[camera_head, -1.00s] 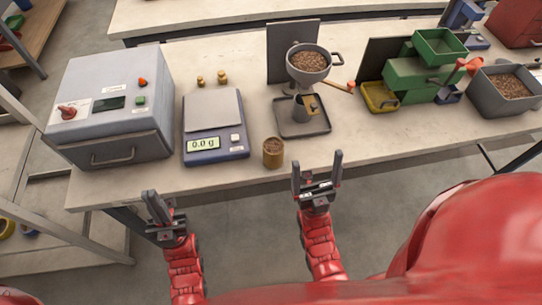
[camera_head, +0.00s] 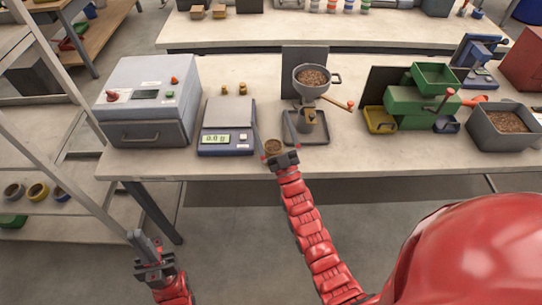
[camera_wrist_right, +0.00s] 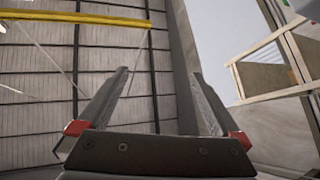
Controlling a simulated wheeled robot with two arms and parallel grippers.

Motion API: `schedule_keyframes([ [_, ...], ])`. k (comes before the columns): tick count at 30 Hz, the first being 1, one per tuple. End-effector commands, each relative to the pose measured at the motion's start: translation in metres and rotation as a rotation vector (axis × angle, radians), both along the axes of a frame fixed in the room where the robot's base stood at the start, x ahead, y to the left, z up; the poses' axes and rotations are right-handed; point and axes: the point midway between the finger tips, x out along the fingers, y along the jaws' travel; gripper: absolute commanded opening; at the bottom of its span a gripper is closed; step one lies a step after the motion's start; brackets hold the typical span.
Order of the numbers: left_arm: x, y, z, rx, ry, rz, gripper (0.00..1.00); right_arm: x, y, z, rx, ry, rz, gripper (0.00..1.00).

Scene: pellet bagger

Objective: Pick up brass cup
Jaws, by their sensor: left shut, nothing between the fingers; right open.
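The brass cup (camera_head: 273,147), filled with brown pellets, stands upright near the front edge of the bench, right of the scale. My right gripper (camera_head: 272,122) is open, and its fingers frame the cup in the head view. Its palm hides the cup's lower part. In the right wrist view the open fingers (camera_wrist_right: 165,75) have nothing between them, only wall and roof behind, and the cup does not show there. I cannot tell how far the gripper is from the cup. My left gripper (camera_head: 143,240) is shut and empty, low at the left in front of the bench.
The scale (camera_head: 227,143) stands close left of the cup, beside a grey sealer box (camera_head: 150,105). A pellet hopper (camera_head: 314,85) over a tray (camera_head: 320,137) is close right. A green machine (camera_head: 405,102) and a grey pellet bin (camera_head: 490,135) are further right.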

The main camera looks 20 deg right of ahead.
Motion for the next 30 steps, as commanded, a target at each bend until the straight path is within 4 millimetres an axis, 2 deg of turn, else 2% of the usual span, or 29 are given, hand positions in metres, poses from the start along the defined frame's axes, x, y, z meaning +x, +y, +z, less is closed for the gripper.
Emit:
schedule_keyframes([
  [3,0.0,0.0,0.014,0.0,0.0,0.0,0.0,0.046,-0.004,-0.003,-0.054,0.149,-0.034,1.0],
  [9,0.0,0.0,0.039,0.0,0.0,0.0,0.0,0.132,-0.016,-0.034,-0.201,0.559,-0.102,1.0],
  [12,0.0,0.0,0.052,0.0,0.0,0.0,0.0,0.158,-0.025,-0.051,-0.286,0.788,-0.12,1.0],
  [15,0.0,0.0,0.065,0.0,0.0,0.0,0.0,0.168,-0.033,-0.065,-0.368,1.017,-0.115,1.0],
  [17,0.0,0.0,0.072,0.0,0.0,0.0,0.0,0.167,-0.037,-0.07,-0.417,1.152,-0.101,1.0],
  [20,0.0,0.0,0.085,0.0,0.0,0.0,0.0,0.154,-0.04,-0.07,-0.496,1.374,-0.052,1.0],
  [24,0.0,0.0,0.101,0.0,0.0,0.0,0.0,0.116,-0.039,-0.056,-0.596,1.655,0.065,1.0],
  [30,0.0,0.0,0.115,0.0,0.0,0.0,0.0,0.058,-0.032,-0.026,-0.691,1.924,0.252,1.0],
])
